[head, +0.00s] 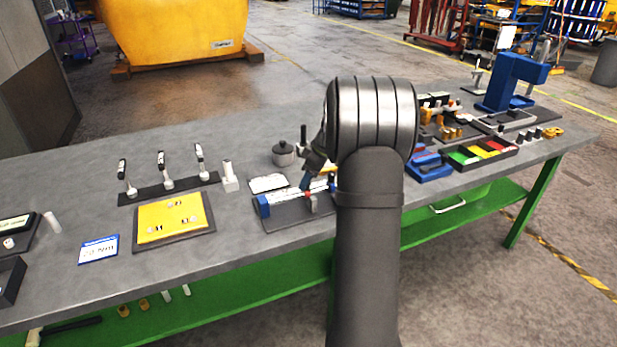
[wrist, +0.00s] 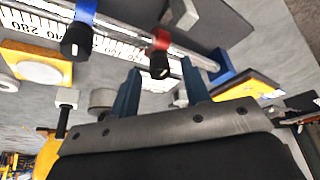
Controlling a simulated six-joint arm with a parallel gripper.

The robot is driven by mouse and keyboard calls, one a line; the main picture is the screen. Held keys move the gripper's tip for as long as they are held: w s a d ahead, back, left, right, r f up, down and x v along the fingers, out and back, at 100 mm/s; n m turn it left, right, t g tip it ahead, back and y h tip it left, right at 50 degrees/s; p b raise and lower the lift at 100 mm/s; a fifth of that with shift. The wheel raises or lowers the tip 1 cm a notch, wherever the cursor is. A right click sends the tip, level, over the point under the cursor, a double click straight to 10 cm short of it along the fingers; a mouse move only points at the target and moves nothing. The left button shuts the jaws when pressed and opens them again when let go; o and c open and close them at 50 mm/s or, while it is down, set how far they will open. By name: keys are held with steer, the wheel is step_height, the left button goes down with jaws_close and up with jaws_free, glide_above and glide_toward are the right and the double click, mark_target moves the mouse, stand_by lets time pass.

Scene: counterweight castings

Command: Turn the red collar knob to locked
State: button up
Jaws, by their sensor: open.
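The red collar (wrist: 162,39) sits on a rail with a printed scale, and its black knob (wrist: 159,66) has a short white mark on its face. In the head view the red collar (head: 307,195) is a small red spot, mostly hidden by my gripper. My gripper (wrist: 162,78) is open, with its two blue fingers pointing at the rail. In the wrist view the knob appears between and just past the fingertips; I cannot tell whether they touch it. In the head view my gripper (head: 308,180) is over the rail. A blue collar (wrist: 86,10) with its own black knob (wrist: 76,40) is to the left.
The rail's base plate (head: 285,216) has a blue end block (head: 262,206). A lidded grey pot (head: 284,155) stands behind it. A yellow panel (head: 173,219) and several upright levers (head: 166,172) are to the left. My arm hides part of the bench.

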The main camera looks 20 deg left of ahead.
jaws_close()
steer(key=shift+m, duration=0.4)
steer(key=m+t, duration=0.1)
steer(key=m, duration=0.2)
steer(key=shift+s+m+t, duration=0.25)
steer(key=shift+m+t, duration=0.05)
steer(key=shift+t, duration=0.1)
steer(key=m, duration=0.2)
steer(key=m+t+h, duration=0.1)
steer(key=m, duration=0.1)
steer(key=shift+s+a+m, duration=0.1)
steer(key=shift+a+m, duration=0.1)
steer(key=shift+m, duration=0.1)
steer(key=m, duration=0.2)
steer(key=m+t+h, duration=0.1)
steer(key=m, duration=0.1)
steer(key=shift+a+h, duration=0.1)
steer(key=shift+h, duration=0.2)
steer(key=shift+a+m+t+h, duration=0.15)
steer(key=shift+m+h, duration=0.3)
steer(key=shift+m, duration=0.8)
steer(key=shift+m+t+h, duration=0.25)
steer(key=shift+m+h, duration=0.2)
steer(key=shift+m, duration=0.8)
